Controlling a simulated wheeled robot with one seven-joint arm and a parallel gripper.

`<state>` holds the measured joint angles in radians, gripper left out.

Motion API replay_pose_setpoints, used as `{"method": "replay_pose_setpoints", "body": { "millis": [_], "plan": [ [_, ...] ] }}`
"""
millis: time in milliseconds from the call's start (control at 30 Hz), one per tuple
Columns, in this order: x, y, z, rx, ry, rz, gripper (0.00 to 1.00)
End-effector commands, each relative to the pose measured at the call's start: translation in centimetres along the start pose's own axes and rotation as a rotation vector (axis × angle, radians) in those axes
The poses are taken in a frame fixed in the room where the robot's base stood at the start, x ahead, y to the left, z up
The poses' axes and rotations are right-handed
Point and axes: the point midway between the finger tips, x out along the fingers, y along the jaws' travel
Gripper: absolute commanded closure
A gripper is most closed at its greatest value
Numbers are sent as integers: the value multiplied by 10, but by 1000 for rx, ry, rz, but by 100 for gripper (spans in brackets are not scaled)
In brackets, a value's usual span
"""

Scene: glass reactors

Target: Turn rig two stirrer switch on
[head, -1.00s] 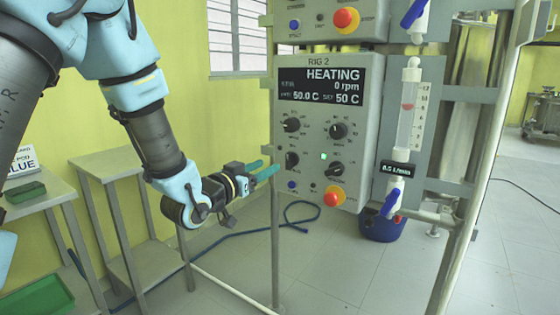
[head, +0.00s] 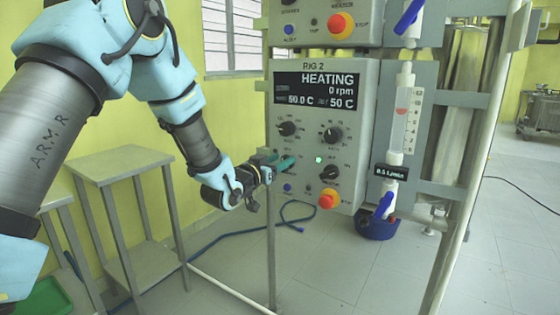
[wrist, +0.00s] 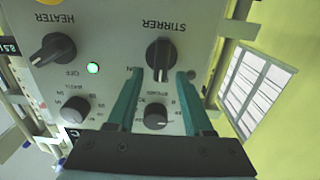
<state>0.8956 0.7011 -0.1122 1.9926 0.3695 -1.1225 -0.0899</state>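The rig two control box (head: 345,100) hangs on the frame in the head view, its display reading HEATING, 0 rpm, 50.0 C and set 50 C. The stirrer switch (wrist: 160,58) is a black knob below the STIRRER label in the wrist view, its grip bar roughly upright in the picture. My gripper (wrist: 159,78) is open, with one teal finger on each side of the knob's lower end; I cannot tell whether either finger touches it. In the head view my gripper (head: 288,162) is at the panel's lower left and hides the stirrer switch.
The heater switch (wrist: 52,50) and a lit green lamp (wrist: 93,68) are beside it. A dial (wrist: 155,115) shows between my fingers. A red stop button (head: 328,199) sits below on the panel. A flowmeter (head: 402,115) stands right of the box. A metal table (head: 115,163) stands left.

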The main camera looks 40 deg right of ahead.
Motion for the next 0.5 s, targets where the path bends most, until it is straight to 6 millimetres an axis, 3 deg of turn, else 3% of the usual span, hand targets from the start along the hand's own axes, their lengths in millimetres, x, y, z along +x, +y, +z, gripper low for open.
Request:
{"method": "replay_pose_setpoints", "body": {
  "millis": [67, 433, 500],
  "plan": [
    [0, 0, 0, 0, 0, 0, 57],
    [0, 0, 0, 0, 0, 0, 98],
    [0, 0, 0, 0, 0, 0, 100]
  ]
}}
